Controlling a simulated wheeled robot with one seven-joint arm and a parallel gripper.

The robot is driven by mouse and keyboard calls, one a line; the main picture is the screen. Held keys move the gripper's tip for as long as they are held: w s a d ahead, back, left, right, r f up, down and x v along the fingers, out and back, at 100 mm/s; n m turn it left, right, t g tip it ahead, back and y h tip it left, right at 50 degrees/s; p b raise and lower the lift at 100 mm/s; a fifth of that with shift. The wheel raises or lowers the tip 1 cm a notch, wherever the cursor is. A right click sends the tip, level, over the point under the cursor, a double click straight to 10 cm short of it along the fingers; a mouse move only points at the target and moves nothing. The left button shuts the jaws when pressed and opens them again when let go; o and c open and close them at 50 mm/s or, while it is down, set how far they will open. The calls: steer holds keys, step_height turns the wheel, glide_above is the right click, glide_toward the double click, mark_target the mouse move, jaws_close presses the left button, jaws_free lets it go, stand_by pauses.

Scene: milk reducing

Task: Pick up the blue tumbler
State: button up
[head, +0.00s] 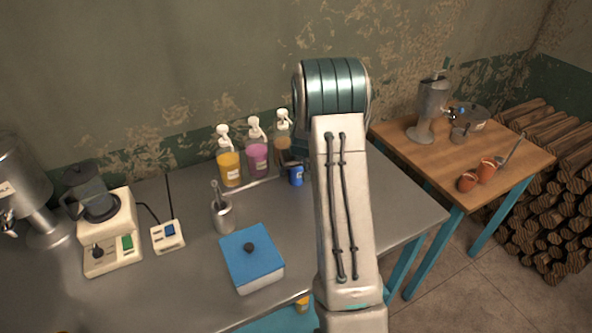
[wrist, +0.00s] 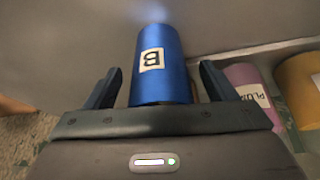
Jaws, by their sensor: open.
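The blue tumbler (wrist: 175,85) is a metallic blue cylinder with a white label bearing a B. In the wrist view it sits between the two spread fingers of my gripper (wrist: 160,85), with a gap visible on the left side and a narrower one on the right. In the head view the tumbler (head: 296,176) stands on the metal table in front of the pump bottles, just left of my arm. My gripper (head: 290,160) is open beside it there, largely hidden by my arm. The tumbler's far side is hidden.
Yellow (head: 230,170), pink (head: 257,160) and amber (head: 283,151) pump bottles stand in a row close to the tumbler. A metal cup (head: 223,215) and a blue-lidded box (head: 252,260) are nearer the front. The metal table (head: 390,200) is bare right of my arm.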

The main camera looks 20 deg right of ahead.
steer(key=shift+w+f, duration=0.15)
steer(key=shift+f, duration=0.2)
steer(key=c, duration=1.2)
steer(key=shift+c, duration=0.5)
steer(key=shift+r, duration=0.1)
